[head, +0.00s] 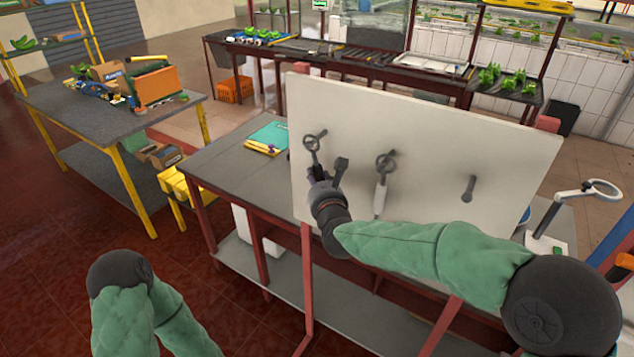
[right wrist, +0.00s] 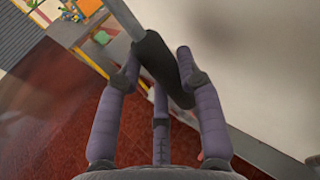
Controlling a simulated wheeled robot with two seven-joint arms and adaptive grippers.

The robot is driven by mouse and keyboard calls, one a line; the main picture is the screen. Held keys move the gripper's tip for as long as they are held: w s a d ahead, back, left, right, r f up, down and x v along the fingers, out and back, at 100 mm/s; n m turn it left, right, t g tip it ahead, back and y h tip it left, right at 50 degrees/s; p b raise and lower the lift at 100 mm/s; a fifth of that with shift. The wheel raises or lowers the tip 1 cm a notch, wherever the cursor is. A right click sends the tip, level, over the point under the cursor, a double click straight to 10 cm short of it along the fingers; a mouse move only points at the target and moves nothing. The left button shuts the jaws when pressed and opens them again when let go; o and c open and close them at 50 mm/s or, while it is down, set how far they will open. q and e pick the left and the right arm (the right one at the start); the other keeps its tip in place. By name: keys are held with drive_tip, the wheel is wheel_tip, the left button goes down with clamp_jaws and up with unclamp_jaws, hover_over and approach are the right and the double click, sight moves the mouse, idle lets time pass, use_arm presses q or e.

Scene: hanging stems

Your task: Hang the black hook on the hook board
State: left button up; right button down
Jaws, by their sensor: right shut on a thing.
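The white hook board (head: 430,125) stands upright on the grey workbench. My right gripper (head: 323,183) is in front of its left part, shut on the dark handle of the black hook (head: 311,143). The hook's ring points up and overlaps the left peg (head: 321,134); I cannot tell whether it is around the peg or in front of it. In the right wrist view the black handle (right wrist: 163,70) lies tilted between the fingers, with a thin grey shaft beyond it. A light-handled hook (head: 380,197) hangs at the middle peg. My left gripper is out of view.
The right peg (head: 468,188) is bare. A teal and yellow item (head: 268,138) lies on the workbench left of the board. A magnifier lamp (head: 570,215) stands at the right. A cluttered side table (head: 62,108) is at the left, with open floor between.

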drive_tip(key=shift+w+d+b, duration=0.45)
drive_tip(key=shift+w, duration=0.15)
idle(0.4)
drive_tip(key=shift+w+d+b, duration=0.25)
drive_tip(key=shift+w+b, duration=0.15)
drive_tip(key=shift+b, duration=0.2)
idle(0.6)
drive_tip(key=shift+d+f+b, duration=0.25)
drive_tip(key=shift+f+b, duration=0.05)
drive_tip(key=shift+b, duration=0.6)
idle(0.3)
idle(0.4)
drive_tip(key=c, duration=0.7)
unclamp_jaws()
drive_tip(key=shift+c, duration=0.2)
drive_tip(key=shift+s+f, duration=0.1)
